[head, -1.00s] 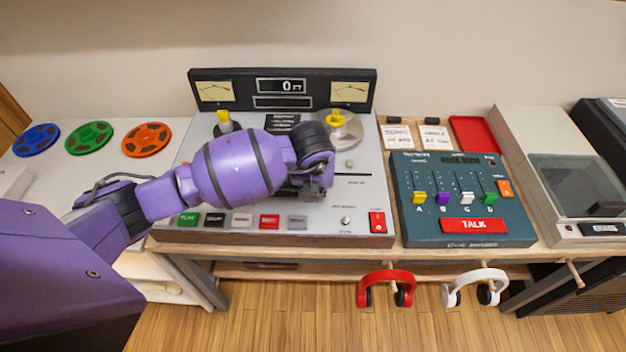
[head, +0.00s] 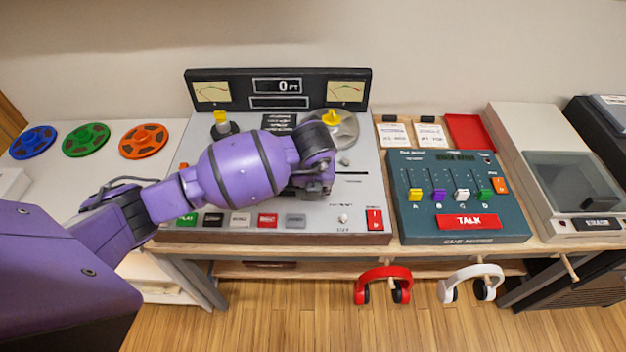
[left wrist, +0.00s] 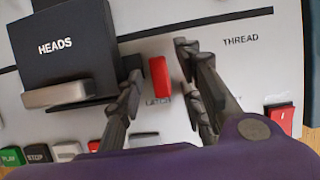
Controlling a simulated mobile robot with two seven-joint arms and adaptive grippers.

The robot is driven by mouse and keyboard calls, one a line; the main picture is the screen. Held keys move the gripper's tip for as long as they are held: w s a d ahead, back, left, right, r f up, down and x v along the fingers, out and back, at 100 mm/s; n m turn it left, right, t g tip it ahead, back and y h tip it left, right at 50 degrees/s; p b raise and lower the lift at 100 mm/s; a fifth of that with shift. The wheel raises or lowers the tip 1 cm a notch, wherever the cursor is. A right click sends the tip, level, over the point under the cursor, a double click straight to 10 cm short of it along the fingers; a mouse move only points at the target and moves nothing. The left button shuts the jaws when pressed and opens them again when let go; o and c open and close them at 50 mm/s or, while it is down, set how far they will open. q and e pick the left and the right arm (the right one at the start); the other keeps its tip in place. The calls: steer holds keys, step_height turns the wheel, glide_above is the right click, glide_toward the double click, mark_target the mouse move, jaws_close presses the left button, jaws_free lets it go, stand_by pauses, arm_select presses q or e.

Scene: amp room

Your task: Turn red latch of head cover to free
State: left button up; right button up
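The red latch (left wrist: 159,77) is a small upright red bar on the tape deck's pale panel, above the partly covered word "LATCH". It stands beside the black head cover (left wrist: 68,45), which is marked "HEADS" and has a grey lip. My left gripper (left wrist: 160,58) is open, with one finger on each side of the latch and visible gaps between. The left finger is close beside the head cover. In the head view my left gripper (head: 318,186) is over the deck, and my arm hides the latch and head cover. My right gripper is in neither view.
The tape deck (head: 215,180) has a row of buttons and a red switch (head: 374,220) in front. Three reels lie to the left. Red headphones (head: 383,272) and white headphones (head: 472,275) hang below the table edge.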

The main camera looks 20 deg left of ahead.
arm_select(q)
steer(key=shift+s+d+r, duration=0.1)
steer(key=shift+r, duration=0.35)
steer(key=v, duration=1.1)
steer(key=shift+s, duration=0.15)
